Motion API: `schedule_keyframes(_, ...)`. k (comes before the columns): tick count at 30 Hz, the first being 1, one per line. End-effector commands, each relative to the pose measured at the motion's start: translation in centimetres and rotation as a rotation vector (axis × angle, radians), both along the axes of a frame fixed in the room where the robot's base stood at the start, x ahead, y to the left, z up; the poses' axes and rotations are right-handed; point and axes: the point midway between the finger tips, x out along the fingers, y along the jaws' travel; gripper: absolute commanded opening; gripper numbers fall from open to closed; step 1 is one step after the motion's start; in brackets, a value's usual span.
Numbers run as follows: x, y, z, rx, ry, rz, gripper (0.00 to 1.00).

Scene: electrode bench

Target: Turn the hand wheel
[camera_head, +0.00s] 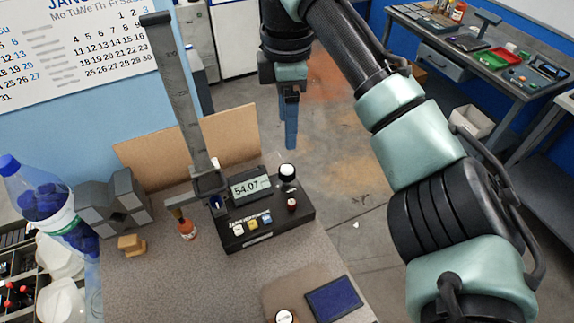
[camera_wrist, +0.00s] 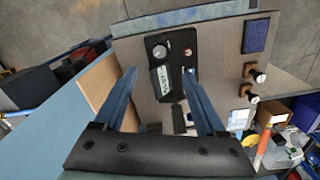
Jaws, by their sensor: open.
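A black instrument (camera_head: 232,224) with a digital readout of 54.07 and a tall grey column (camera_head: 178,95) stands on the bench. A round black knob with a white top (camera_head: 287,173) sits on its far right corner; I cannot tell for sure that this is the hand wheel. The instrument (camera_wrist: 178,88) and knob (camera_wrist: 159,50) also show in the wrist view, between and beyond my fingers. My gripper (camera_head: 291,143) is open and empty, pointing down, apart from the knob and behind it in the head view. Both blue fingers (camera_wrist: 160,72) show in the wrist view.
The tall column rises left of the instrument. Grey V-shaped blocks (camera_head: 113,204), a wooden block (camera_head: 131,244), a small orange bottle (camera_head: 186,228) and a large blue-capped bottle (camera_head: 40,205) stand left. A blue pad (camera_head: 333,299) lies in front. A brown board (camera_head: 190,147) stands behind.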

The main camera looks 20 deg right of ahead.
Motion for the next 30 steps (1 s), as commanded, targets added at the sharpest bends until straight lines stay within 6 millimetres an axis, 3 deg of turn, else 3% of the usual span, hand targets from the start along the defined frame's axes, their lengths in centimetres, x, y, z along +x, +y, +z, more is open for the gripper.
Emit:
schedule_keyframes(9,0.0,0.3,-6.8,0.005,0.003,-0.001,0.73)
schedule_keyframes(15,-0.1,0.1,-9.6,0.002,0.003,-0.004,0.73)
schedule_keyframes(21,0.0,0.1,-11.4,0.0,0.001,-0.003,0.73)
schedule_keyframes(30,0.0,0.1,-11.7,0.0,-0.001,-0.003,0.73)
